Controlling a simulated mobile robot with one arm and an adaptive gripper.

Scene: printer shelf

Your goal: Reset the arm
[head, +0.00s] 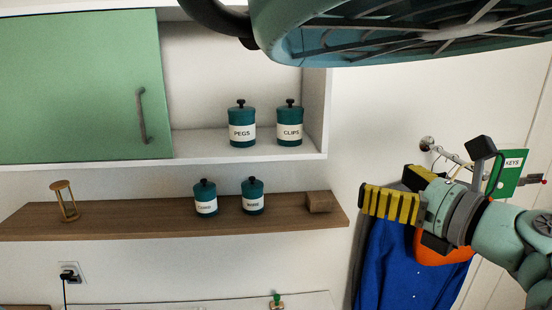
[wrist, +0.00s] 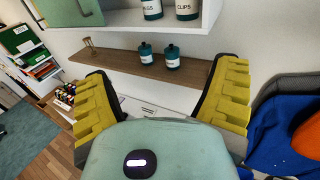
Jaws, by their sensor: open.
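My gripper (head: 390,195) is at the right in the head view, with its yellow ribbed fingers pointing left towards the shelves. In the wrist view my gripper (wrist: 165,100) shows its two yellow fingers spread wide apart, with nothing between them. It is open and empty, in free air in front of the wooden shelf (head: 110,219). No jar or other object touches the fingers.
Jars labelled PEGS (head: 242,126) and CLIPS (head: 289,125) stand in the white cabinet with a green door (head: 80,90). Two smaller jars, an hourglass (head: 65,201) and a wooden block (head: 320,202) sit on the wooden shelf. Blue clothing (head: 390,265) hangs behind my gripper.

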